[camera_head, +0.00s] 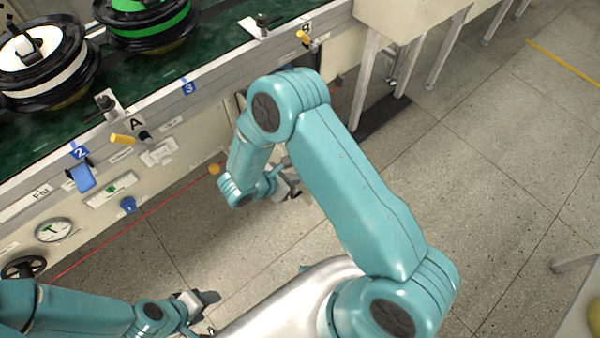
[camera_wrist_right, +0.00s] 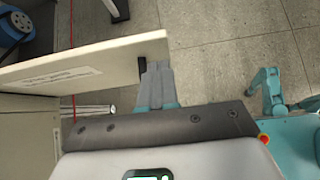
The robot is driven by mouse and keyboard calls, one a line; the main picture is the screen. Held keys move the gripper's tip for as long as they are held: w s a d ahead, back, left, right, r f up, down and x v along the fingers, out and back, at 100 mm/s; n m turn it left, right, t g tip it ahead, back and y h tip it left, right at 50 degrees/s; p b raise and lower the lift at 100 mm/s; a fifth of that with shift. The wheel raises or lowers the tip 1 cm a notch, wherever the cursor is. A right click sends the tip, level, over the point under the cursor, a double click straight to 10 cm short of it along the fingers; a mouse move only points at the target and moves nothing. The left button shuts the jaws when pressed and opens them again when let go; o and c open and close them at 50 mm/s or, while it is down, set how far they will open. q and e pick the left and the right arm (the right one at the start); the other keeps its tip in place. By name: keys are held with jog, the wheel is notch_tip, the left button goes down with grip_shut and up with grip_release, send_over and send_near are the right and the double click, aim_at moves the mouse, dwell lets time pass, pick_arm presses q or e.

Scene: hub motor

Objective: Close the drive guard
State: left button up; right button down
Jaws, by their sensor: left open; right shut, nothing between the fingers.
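The drive guard appears to be the cream panel (camera_wrist_right: 100,62) with a printed label in the right wrist view. It stands out at an angle from a cream housing (camera_wrist_right: 28,125), with a gap between them, so it looks open. My right gripper (camera_wrist_right: 157,75) is shut and empty, its fingertips by the panel's free edge near a small black part. I cannot tell if they touch. In the head view my right gripper (camera_head: 292,187) is low beside the conveyor's side, and my arm hides much there. My left gripper (camera_head: 207,299) is open and empty over the floor.
The conveyor (camera_head: 215,75) carries black reels, one white and one green inside. Its side has clamps, a gauge (camera_head: 53,230), a handwheel (camera_head: 22,267) and a blue knob (camera_head: 128,205). A red line (camera_head: 120,222) runs along the floor. Open tiled floor lies at the right.

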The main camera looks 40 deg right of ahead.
jog(key=d, duration=0.2)
jog(key=shift+d+r, duration=0.1)
jog(key=shift+d, duration=0.2)
